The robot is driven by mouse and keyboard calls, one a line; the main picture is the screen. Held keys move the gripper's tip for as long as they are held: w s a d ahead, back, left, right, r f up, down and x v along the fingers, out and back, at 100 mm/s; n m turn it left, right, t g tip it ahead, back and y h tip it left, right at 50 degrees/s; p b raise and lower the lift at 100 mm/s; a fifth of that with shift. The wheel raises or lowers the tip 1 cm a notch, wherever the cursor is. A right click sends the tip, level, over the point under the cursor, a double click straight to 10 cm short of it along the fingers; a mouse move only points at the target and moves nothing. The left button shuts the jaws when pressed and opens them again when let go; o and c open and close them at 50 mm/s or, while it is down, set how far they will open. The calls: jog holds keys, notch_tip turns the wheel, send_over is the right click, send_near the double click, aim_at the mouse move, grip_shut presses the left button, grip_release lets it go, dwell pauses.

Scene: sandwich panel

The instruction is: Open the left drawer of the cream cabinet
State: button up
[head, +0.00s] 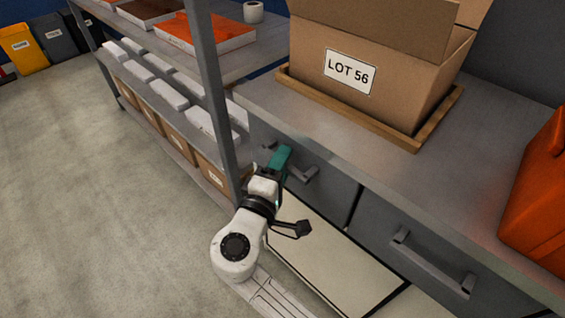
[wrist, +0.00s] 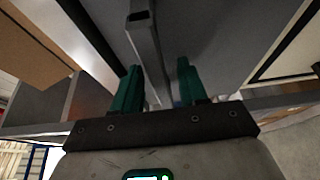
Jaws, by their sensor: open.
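The cabinet shows cream lower panels (head: 340,262) below dark grey drawer fronts. The left drawer (head: 338,193) looks flush with the right drawer front, so it appears shut. Its grey bar handle (head: 303,174) is partly hidden by my gripper in the head view. My gripper (head: 281,158) has green fingers and is at the left part of this handle. In the wrist view, the fingers of my gripper (wrist: 158,88) stand apart, with the handle bar (wrist: 143,40) running between them. I see gaps beside the bar; whether either finger touches it I cannot tell.
The right drawer (head: 400,222) has a similar handle (head: 432,262). On the grey worktop (head: 300,122) stand a LOT 56 carton (head: 365,65) in a wooden tray (head: 420,135) and an orange container (head: 540,200). A metal shelf post (head: 210,90) stands close left of my arm. Floor (head: 90,200) at left is clear.

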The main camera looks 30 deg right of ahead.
jog(key=shift+w+d, duration=0.1)
jog(key=shift+d, duration=0.1)
grip_shut()
dwell(0.3)
